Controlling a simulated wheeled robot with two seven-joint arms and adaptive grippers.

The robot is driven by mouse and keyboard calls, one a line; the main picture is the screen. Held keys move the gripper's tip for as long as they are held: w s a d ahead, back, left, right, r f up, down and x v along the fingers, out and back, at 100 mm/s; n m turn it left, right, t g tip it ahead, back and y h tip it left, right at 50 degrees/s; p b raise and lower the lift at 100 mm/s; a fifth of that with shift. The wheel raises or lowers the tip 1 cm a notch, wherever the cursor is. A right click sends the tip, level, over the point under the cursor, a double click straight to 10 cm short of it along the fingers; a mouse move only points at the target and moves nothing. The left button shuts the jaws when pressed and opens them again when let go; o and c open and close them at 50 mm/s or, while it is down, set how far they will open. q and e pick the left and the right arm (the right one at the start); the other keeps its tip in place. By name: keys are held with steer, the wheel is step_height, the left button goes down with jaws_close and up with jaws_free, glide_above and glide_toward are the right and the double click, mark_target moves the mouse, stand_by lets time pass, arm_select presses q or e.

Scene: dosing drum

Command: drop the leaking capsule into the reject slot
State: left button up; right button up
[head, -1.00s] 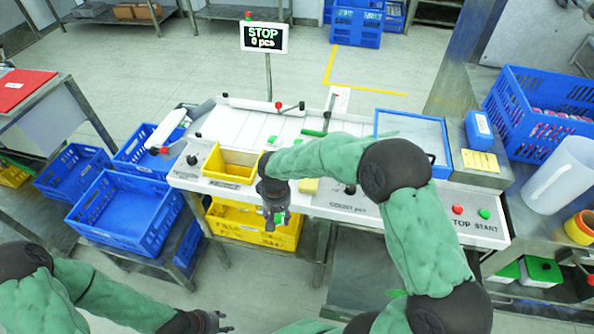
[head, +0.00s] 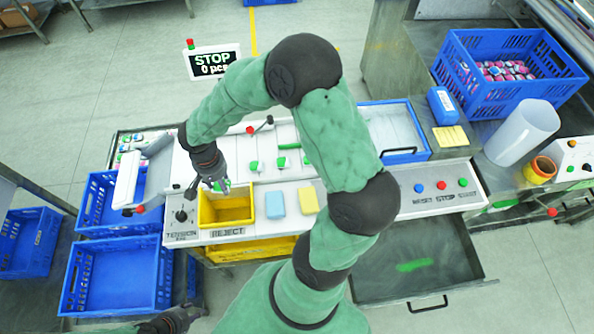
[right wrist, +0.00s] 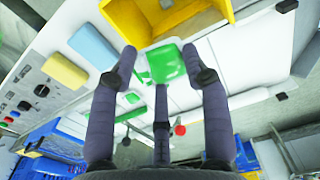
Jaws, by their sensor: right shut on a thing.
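My right gripper (head: 212,178) is just above the back edge of the yellow reject bin (head: 226,222), which has a REJECT label on its front. In the right wrist view its fingers close around a green capsule (right wrist: 168,63), and the bin (right wrist: 150,22) shows just beyond it. In the head view the capsule (head: 221,186) is a small green patch, mostly hidden by the fingers. I cannot make out a leak on it. The inside of the bin looks empty. My left gripper (head: 188,317) is low at the bottom left, empty, its fingers apart.
A blue block (head: 275,204) and a yellow block (head: 308,200) sit right of the bin. Several green pieces lie on the white bench behind. An open grey drawer (head: 370,285) holds a green smear (head: 414,265). Blue crates (head: 118,275) stand at left. The sign (head: 212,62) reads STOP, 0 pcs.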

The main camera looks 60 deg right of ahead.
steer(key=shift+s+f+b, duration=0.15)
steer(key=shift+f+b, duration=0.2)
steer(key=shift+f, duration=0.2)
step_height(320, 180, down, 5)
steer(key=b, duration=0.3)
steer(key=shift+r, duration=0.1)
steer(key=o, duration=0.8)
step_height(320, 180, up, 12)
steer(key=shift+r, duration=0.1)
